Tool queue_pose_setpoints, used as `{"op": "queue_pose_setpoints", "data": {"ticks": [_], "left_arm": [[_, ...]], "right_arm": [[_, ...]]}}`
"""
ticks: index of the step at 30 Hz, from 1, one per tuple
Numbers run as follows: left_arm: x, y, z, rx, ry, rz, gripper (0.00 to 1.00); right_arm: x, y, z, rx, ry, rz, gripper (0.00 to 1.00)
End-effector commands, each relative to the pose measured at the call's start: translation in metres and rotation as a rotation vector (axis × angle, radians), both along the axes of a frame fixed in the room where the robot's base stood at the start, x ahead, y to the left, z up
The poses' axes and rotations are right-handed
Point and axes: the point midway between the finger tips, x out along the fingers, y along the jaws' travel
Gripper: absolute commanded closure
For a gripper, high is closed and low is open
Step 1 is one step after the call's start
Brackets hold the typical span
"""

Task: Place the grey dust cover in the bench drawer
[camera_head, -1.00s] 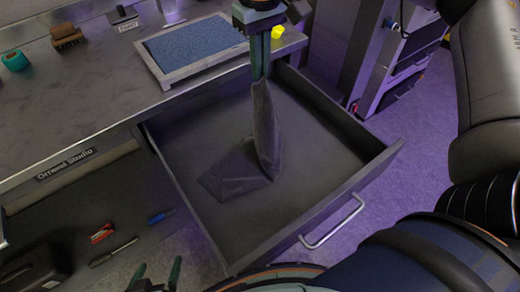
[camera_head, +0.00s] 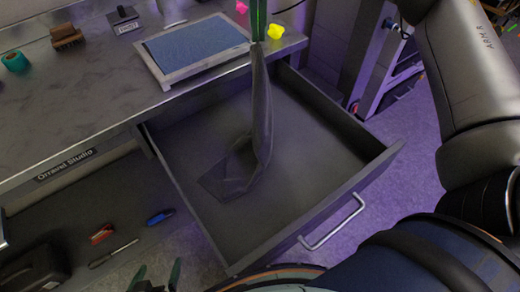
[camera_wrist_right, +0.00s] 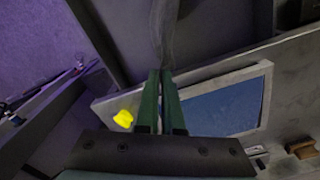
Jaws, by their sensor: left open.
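The grey dust cover (camera_head: 262,105) hangs as a long narrow strip from my right gripper (camera_head: 258,38). Its lower part lies folded on the floor of the open bench drawer (camera_head: 312,238). In the right wrist view, the green fingers of my right gripper (camera_wrist_right: 160,74) are close together at the end of the cover (camera_wrist_right: 166,35). The gripper is above the back of the drawer, near the bench edge. My left gripper (camera_head: 158,271) is open and empty at the bottom left, in front of the bench; only its fingertips show.
A blue mat in a metal frame (camera_head: 165,80) lies on the bench beside a yellow piece (camera_head: 275,31). A brush (camera_head: 66,36) and a teal roll (camera_head: 16,61) stand further left. Pens and a red item (camera_head: 102,234) lie below the bench. The drawer handle (camera_head: 332,222) sticks out in front.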

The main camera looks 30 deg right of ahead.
Motion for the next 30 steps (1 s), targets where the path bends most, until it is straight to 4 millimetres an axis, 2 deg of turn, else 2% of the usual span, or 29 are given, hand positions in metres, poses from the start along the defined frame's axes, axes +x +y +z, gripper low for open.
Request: {"op": "queue_pose_setpoints", "data": {"ticks": [6, 15, 30], "left_arm": [[0.000, 0.000, 0.000, 0.000, 0.000, 0.000, 0.00], [0.000, 0.000, 0.000, -0.001, 0.000, 0.001, 0.00], [0.000, 0.000, 0.000, 0.000, 0.000, 0.000, 0.00]], "right_arm": [[0.022, -0.010, 0.003, 0.001, 0.000, -0.099, 1.00], [0.044, -0.020, 0.007, 0.000, 0.000, -0.198, 1.00], [0.060, -0.030, 0.007, -0.001, 0.001, -0.276, 1.00]]}}
